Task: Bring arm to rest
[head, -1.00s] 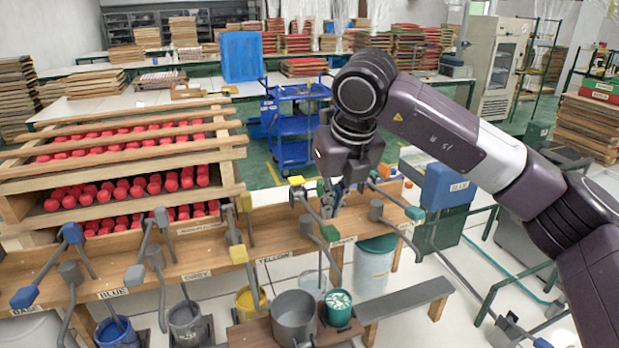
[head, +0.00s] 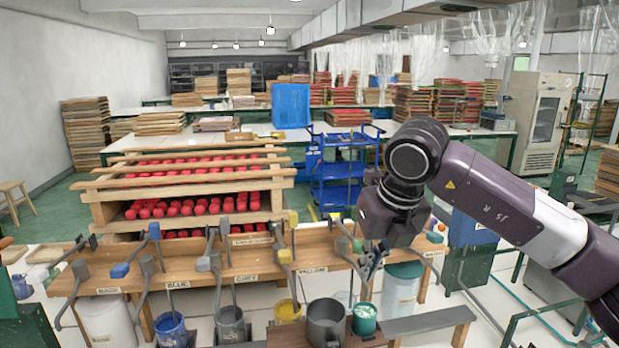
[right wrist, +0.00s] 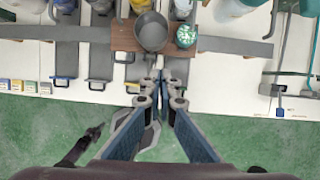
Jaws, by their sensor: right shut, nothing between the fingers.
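My right arm comes in from the right in the head view. Its gripper (head: 371,266) points down above the wooden bench, near the yellow station, with its fingers partly hidden behind the wrist. In the right wrist view its two blue-sided fingers (right wrist: 165,78) meet at the tips with nothing between them. My left gripper is not in view.
A wooden bench (head: 195,267) with several levers runs across the front. A grey pot (head: 326,325) and a teal-rimmed can (head: 364,319) stand below the right gripper. A rack (head: 105,214) of red pieces and a blue cart (head: 337,185) stand behind.

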